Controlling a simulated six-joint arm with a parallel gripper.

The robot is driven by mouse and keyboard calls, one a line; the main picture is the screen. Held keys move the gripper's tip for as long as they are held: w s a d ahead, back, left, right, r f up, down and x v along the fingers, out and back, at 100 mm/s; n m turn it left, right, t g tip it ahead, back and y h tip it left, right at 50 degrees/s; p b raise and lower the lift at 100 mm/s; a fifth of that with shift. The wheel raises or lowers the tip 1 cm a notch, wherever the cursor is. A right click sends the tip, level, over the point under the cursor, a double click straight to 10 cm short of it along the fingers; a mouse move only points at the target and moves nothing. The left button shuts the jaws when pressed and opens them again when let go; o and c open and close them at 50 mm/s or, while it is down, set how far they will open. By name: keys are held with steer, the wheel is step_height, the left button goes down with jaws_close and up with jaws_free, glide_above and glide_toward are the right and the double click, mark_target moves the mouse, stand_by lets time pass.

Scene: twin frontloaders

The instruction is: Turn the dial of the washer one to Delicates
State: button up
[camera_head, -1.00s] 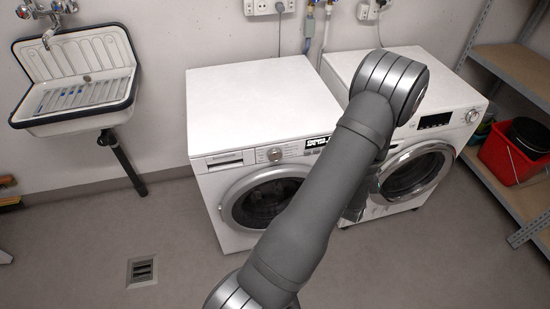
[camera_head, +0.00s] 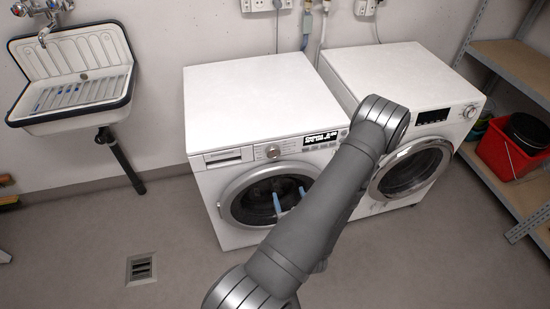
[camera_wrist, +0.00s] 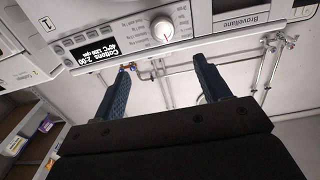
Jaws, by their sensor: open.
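The left washer (camera_head: 250,100) has a round silver dial (camera_head: 274,152) on its front panel, beside a lit display (camera_head: 320,138). In the wrist view the panel is upside down. The dial (camera_wrist: 162,28) has a red mark on the side toward the picture's bottom, with small program names around it. The display (camera_wrist: 98,50) reads Cottons, 2:00, 40°C. A label that looks like a 1 (camera_wrist: 47,24) is near the panel's end. My gripper (camera_head: 289,198) is open and empty in front of the washer's door, below the dial. Its two blue fingers (camera_wrist: 162,64) are apart, and nothing is between them.
A second front-loading machine (camera_head: 400,75) with its own dial (camera_head: 471,111) stands to the right, partly behind my arm. A detergent drawer (camera_wrist: 253,20) is beside the dial. A sink (camera_head: 75,80), a floor drain (camera_head: 141,269) and shelves with a red bucket (camera_head: 512,155) surround clear floor.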

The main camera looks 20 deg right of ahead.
mark_target(274, 155)
steer(key=w, duration=1.7)
steer(key=shift+w+a+r, duration=0.1)
steer(key=shift+w+a, duration=0.05)
steer(key=shift+c, duration=0.2)
steer(key=c, duration=0.9)
